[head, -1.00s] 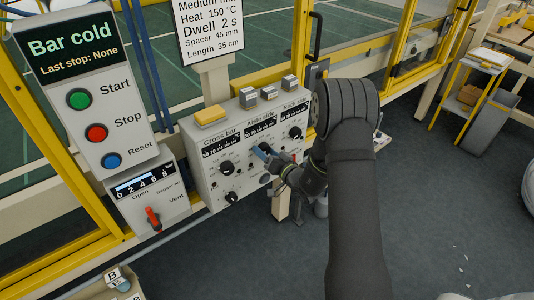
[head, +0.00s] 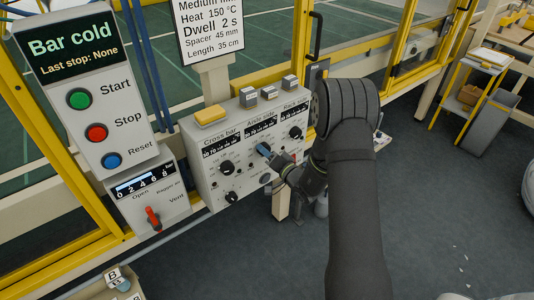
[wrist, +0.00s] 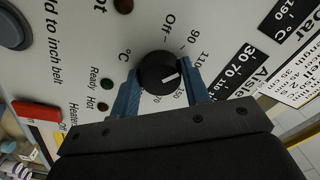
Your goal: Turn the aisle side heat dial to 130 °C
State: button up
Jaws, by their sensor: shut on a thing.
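The aisle side heat dial, a round black knob (wrist: 158,70) with a white pointer mark, sits on the pale panel under the Aisle side label. My gripper (wrist: 161,88) is shut on the knob, one blue finger on each side. In the wrist view the pointer mark points right and slightly down, towards the scale between the visible 110 and 150; the number there is hard to read, partly covered by a finger. In the head view my gripper (head: 266,151) is at the middle column of the panel and hides most of the dial.
The panel (head: 212,178) also has Cross bar (head: 227,167) and Rack knobs (head: 295,132) on either side. Grey switches and a yellow button (head: 211,115) are on top. A red lever (head: 153,218) is at left. A posted card (head: 210,30) reads Heat 150 °C.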

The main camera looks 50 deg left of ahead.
jog(key=shift+r+m, duration=0.15)
jog(key=shift+m, duration=4.95)
jog(key=shift+w, duration=0.1)
jog(key=o, duration=1)
jog(key=shift+c, duration=0.2)
jog(key=d, duration=1.7)
jog(key=shift+d, duration=0.2)
jog(key=a, duration=1.7)
jog(key=shift+a, duration=0.25)
